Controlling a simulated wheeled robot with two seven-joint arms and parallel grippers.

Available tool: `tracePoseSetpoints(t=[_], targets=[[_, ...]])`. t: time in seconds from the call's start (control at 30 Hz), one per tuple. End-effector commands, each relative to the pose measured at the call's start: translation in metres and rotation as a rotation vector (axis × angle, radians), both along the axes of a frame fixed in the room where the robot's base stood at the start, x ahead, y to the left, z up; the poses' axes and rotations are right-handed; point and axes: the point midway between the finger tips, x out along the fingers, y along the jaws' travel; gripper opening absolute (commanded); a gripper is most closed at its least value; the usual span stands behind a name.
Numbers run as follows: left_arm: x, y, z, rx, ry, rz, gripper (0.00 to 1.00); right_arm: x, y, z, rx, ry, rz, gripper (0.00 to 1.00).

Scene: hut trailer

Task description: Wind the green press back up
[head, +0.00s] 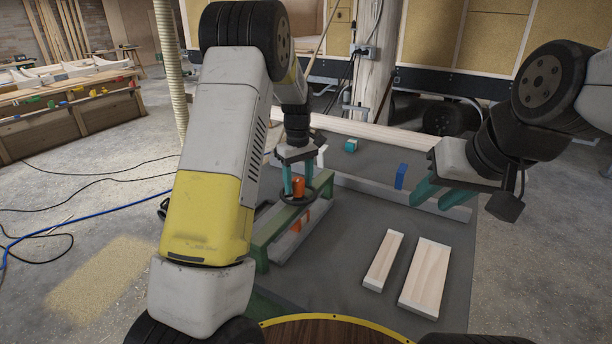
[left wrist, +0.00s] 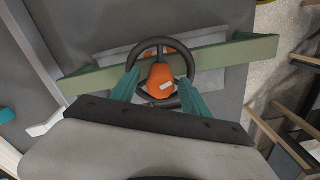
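The green press (head: 290,222) stands on the grey table, its beam crossing the left wrist view (left wrist: 220,54). On top is a black handwheel (left wrist: 160,43) with an orange hub (left wrist: 162,78); the hub also shows in the head view (head: 299,187). An orange part (head: 301,222) shows below the beam. My left gripper (head: 298,184) points down over the wheel. Its teal fingers stand apart, one each side of the hub, overlapping the wheel's rim in the left wrist view. I cannot tell whether they touch the rim. My right gripper (head: 437,197) is open and empty, above the table's right side.
Two pale wooden boards (head: 427,278) (head: 384,260) lie on the grey table (head: 345,270) right of the press. A blue block (head: 401,176) and a teal block (head: 351,145) are farther back. A grey strip lies under the press. The table between press and boards is clear.

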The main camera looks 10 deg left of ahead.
Motion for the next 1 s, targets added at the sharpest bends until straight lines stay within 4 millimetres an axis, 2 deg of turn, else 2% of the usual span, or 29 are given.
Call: tracePoseSetpoints(t=[0.13, 0.23, 0.6, 0.77, 1.0], targets=[[0.0, 0.0, 0.001, -0.001, 0.001, 0.0, 0.55, 0.0, 0.0, 0.0, 0.0, 0.0, 0.0, 0.36], [0.0, 0.0, 0.01, 0.0, -0.001, 0.0, 0.55, 0.0, 0.0, 0.0, 0.0, 0.0, 0.0, 0.36], [0.0, 0.0, 0.068, -0.001, -0.001, 0.0, 0.55, 0.0, 0.0, 0.0, 0.0, 0.0, 0.0, 0.36], [0.0, 0.0, 0.077, 0.0, 0.0, 0.0, 0.55, 0.0, 0.0, 0.0, 0.0, 0.0, 0.0, 0.36], [0.0, 0.0, 0.078, 0.001, 0.001, 0.0, 0.55, 0.0, 0.0, 0.0, 0.0, 0.0, 0.0, 0.36]])
